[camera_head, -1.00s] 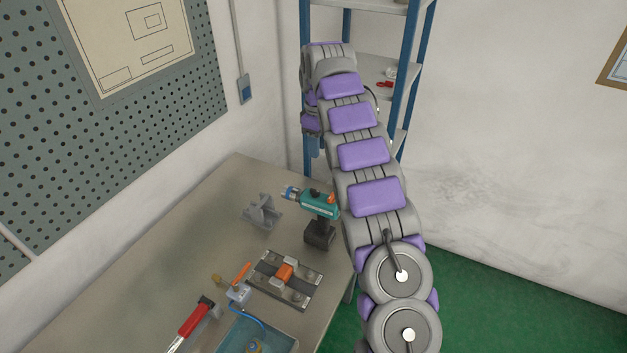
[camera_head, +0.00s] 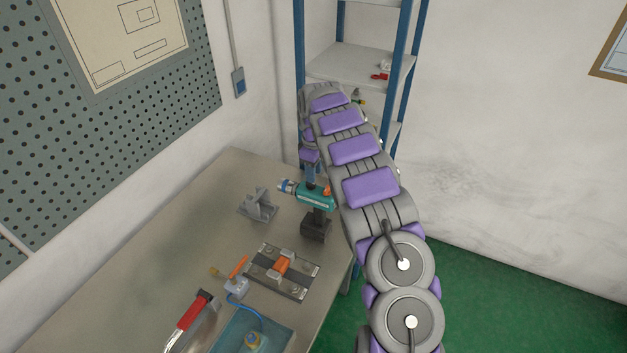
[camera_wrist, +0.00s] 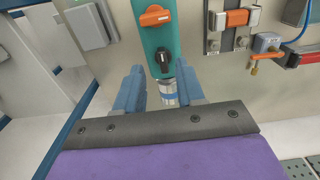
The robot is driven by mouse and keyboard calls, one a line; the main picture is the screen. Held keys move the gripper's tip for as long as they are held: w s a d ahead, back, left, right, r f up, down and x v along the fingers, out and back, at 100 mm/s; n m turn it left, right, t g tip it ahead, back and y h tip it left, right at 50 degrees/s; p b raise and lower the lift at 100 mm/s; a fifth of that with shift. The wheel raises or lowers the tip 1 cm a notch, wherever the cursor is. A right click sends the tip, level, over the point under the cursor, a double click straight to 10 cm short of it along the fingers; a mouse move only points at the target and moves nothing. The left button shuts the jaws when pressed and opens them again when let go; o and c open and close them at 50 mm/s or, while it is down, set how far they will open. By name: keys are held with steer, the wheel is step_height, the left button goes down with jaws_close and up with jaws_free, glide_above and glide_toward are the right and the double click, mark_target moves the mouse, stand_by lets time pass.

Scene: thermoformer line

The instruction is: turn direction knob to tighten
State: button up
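A teal power drill (camera_head: 312,197) stands on a dark base (camera_head: 316,230) on the table. It has a blue-banded nose at left and an orange lever (camera_head: 327,191) on top. In the wrist view the drill body (camera_wrist: 160,38) runs down from the top edge. A black knob (camera_wrist: 163,62) and the orange lever (camera_wrist: 155,16) sit on its upper face; I cannot tell which is the direction knob. My gripper (camera_wrist: 160,75) is open. Its blue-grey fingers are apart on either side of the drill's front end, near the black knob. In the head view my gripper (camera_head: 311,178) is just above the drill.
A grey bracket (camera_head: 258,205) stands left of the drill. A clamp fixture (camera_head: 268,277) with an orange part lies in front. A red-handled tool (camera_head: 192,312) and a blue tray (camera_head: 222,346) are nearer. A blue-framed shelf (camera_head: 299,40) stands behind.

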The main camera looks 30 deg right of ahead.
mark_target(311, 185)
steer(key=shift+s+f, duration=0.1)
steer(key=shift+f, duration=2.15)
steer(key=shift+a, duration=0.1)
jaws_close()
